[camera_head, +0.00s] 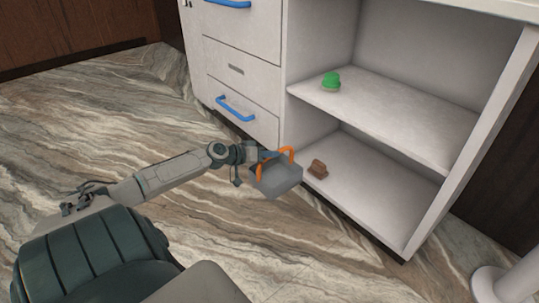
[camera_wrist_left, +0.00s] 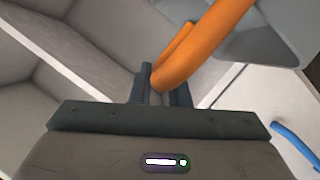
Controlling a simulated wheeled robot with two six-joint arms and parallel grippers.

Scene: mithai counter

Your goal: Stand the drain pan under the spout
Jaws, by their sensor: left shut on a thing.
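A grey drain pan (camera_head: 277,181) with an orange arched handle (camera_head: 290,154) hangs in front of the open lower compartment of the cabinet. My left gripper (camera_head: 266,156) is shut on the handle and holds the pan. In the left wrist view the handle (camera_wrist_left: 205,45) passes between the two fingers (camera_wrist_left: 160,85), and part of the grey pan (camera_wrist_left: 270,30) shows at the upper right. I cannot make out a spout in either view. My right gripper is not in view.
The white cabinet has an open upper shelf (camera_head: 400,112) with a green object (camera_head: 331,81) and a lower shelf (camera_head: 375,190) with a small brown block (camera_head: 318,169). Drawers with blue handles (camera_head: 236,107) are at the left. The marble-patterned floor (camera_head: 120,125) is clear at the left.

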